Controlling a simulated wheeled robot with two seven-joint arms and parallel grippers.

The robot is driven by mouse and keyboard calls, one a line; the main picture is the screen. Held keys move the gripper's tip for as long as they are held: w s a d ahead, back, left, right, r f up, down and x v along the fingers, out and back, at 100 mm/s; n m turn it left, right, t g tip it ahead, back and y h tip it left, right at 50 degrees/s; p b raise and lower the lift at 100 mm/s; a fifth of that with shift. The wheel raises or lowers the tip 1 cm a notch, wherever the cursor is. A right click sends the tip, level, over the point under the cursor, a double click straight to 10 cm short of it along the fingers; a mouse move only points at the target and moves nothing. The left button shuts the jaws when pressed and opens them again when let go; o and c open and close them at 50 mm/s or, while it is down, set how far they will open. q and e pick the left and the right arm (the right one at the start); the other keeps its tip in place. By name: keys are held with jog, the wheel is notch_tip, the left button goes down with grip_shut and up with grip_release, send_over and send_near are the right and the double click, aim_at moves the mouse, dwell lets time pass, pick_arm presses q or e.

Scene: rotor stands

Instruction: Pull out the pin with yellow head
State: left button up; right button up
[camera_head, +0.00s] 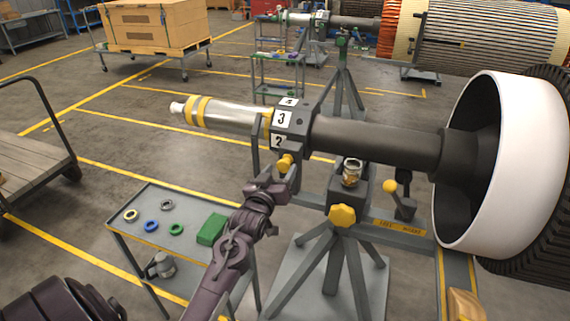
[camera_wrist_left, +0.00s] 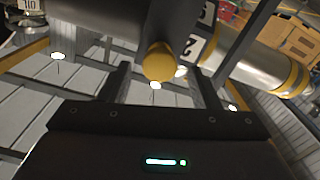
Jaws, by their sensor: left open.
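The pin's yellow head (camera_head: 285,161) sticks out from the side of the dark numbered block (camera_head: 301,125) on the rotor shaft, below the "3" and "2" labels. In the left wrist view the yellow head (camera_wrist_left: 158,60) is large and sits ahead of the jaws, between the two fingers. The pin's shank is hidden in the block. My left gripper (camera_head: 276,180) is just below the head; its fingers (camera_wrist_left: 158,82) are open, one on each side, with gaps visible. Whether a finger touches the head I cannot tell. My right gripper is not in view.
A yellow star knob (camera_head: 342,215) and a yellow-ball lever (camera_head: 390,186) are on the rotor stand. A grey cart (camera_head: 150,270) at lower left holds colored rings and a green box (camera_head: 211,229). The silver shaft end (camera_head: 230,116) extends left.

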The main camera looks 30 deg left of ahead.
aim_at(283, 167)
pick_arm(q)
jog(key=shift+x, duration=1.55)
jog(key=shift+d, duration=0.1)
